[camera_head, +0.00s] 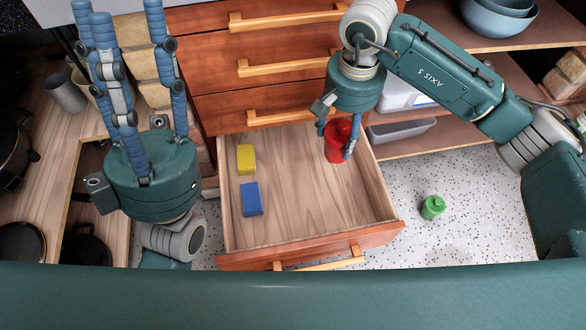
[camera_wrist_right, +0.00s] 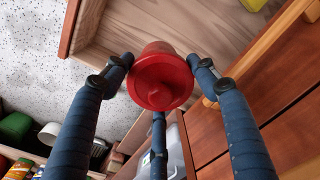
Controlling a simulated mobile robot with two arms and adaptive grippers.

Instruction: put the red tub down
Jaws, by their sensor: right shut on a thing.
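The red tub (camera_head: 335,143) is between the blue fingers of my right gripper (camera_head: 337,140), over the right back part of the open wooden drawer (camera_head: 300,200). In the right wrist view the red tub (camera_wrist_right: 160,82) sits between the fingers of my right gripper (camera_wrist_right: 163,88), which are shut on it. I cannot tell whether its far end touches the drawer floor. My left gripper (camera_head: 122,30) is at the upper left with its blue fingers spread open and nothing between them.
A yellow block (camera_head: 246,158) and a blue block (camera_head: 251,199) lie in the drawer's left part. The drawer floor's middle and front are clear. A green container (camera_head: 432,207) stands on the speckled floor. Grey bowls (camera_head: 500,18) sit on the shelf at upper right.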

